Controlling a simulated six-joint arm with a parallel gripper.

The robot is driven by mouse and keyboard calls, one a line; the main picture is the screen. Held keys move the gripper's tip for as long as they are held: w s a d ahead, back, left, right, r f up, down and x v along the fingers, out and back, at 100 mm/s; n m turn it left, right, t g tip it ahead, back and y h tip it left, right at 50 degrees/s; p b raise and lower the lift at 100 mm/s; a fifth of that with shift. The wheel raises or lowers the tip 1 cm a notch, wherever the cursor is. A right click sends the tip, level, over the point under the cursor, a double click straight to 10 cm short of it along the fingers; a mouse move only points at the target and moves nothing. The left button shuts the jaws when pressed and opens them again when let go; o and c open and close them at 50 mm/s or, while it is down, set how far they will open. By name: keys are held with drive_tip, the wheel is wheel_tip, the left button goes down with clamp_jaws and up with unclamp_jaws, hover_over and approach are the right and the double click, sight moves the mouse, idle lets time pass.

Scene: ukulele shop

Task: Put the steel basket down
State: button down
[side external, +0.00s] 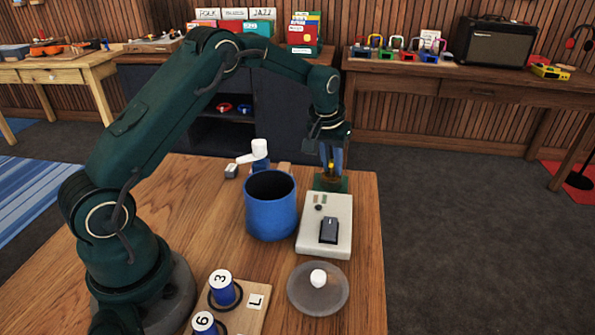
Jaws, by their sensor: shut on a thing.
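My gripper (332,163) points down over the back right of the wooden work table. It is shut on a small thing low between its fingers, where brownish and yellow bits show. The fingers hide most of that thing, so I cannot tell whether it is the steel basket. A dark green block or plate (342,184) lies right below the fingers. I cannot tell whether the held thing touches it. No steel basket can be clearly made out elsewhere.
A blue pot (270,215) stands left of a pale flat device (312,243) bearing a black box (328,230). In front are a grey round lid (305,303) with a white knob and numbered blue canisters (222,292). A blue-and-white item (260,153) stands behind the pot.

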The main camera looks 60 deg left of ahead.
drive_tip(key=c, duration=0.8)
unclamp_jaws()
drive_tip(key=shift+f, duration=0.1)
drive_tip(key=s+d+f+v, duration=0.1)
drive_tip(key=v, duration=0.8)
drive_tip(key=s+d+v, duration=0.1)
drive_tip(key=s+v, duration=0.1)
drive_tip(key=v, duration=0.6)
drive_tip(key=s+d+m, duration=0.1)
drive_tip(key=s+d, duration=0.1)
drive_tip(key=s, duration=0.4)
drive_tip(key=s+d+f+m+t+h, duration=0.1)
drive_tip(key=s+d+m, duration=0.1)
drive_tip(key=s, duration=0.4)
drive_tip(key=s+d+f+m+t, duration=0.1)
drive_tip(key=s+d, duration=0.1)
drive_tip(key=s, duration=0.5)
drive_tip(key=shift+d+f, duration=0.1)
drive_tip(key=shift+d, duration=0.15)
